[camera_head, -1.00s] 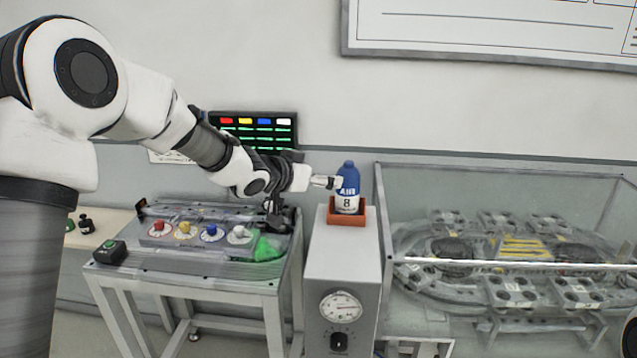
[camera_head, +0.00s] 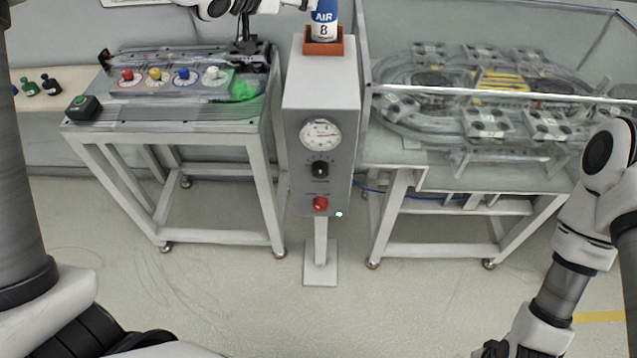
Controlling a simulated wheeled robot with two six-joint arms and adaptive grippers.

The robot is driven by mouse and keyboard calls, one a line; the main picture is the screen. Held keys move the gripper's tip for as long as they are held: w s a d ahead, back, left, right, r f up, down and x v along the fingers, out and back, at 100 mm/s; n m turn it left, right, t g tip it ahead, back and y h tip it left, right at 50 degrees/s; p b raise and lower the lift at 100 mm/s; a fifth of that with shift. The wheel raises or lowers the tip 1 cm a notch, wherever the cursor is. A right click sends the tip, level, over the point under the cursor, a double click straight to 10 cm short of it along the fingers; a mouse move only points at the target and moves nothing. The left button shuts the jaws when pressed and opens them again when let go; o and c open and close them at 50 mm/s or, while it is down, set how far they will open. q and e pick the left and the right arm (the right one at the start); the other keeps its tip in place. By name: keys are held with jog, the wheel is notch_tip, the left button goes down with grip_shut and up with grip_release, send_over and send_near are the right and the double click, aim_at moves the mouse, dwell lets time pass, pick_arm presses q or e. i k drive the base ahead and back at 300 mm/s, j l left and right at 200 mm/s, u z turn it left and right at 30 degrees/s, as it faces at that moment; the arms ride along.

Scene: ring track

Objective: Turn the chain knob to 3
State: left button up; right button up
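Which knob is the chain knob cannot be read. On the left bench, a row holds a red knob (camera_head: 126,75), a yellow knob (camera_head: 154,74), a blue knob (camera_head: 183,75) and a white knob (camera_head: 212,73), each on a round white dial. The grey pedestal has a black knob (camera_head: 320,169) below its gauge and a red knob (camera_head: 320,203) lower down. My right gripper (camera_head: 494,350) is low at the right, cut off by the bottom edge.
The bottle stands in an orange holder (camera_head: 323,46) on the pedestal (camera_head: 320,92). A round gauge (camera_head: 320,134) faces me. A clear-walled track table (camera_head: 490,98) stands right. Floor before the pedestal is clear.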

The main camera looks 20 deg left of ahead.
aim_at(320, 169)
jog(key=k+l+u, duration=0.15)
jog(key=l, duration=0.25)
jog(key=k+l+u, duration=0.15)
jog(key=l, duration=0.2)
jog(key=k+l+u, duration=0.15)
jog(key=l, duration=0.2)
jog(key=k+l+u, duration=0.15)
jog(key=l, duration=0.2)
jog(key=k, duration=0.05)
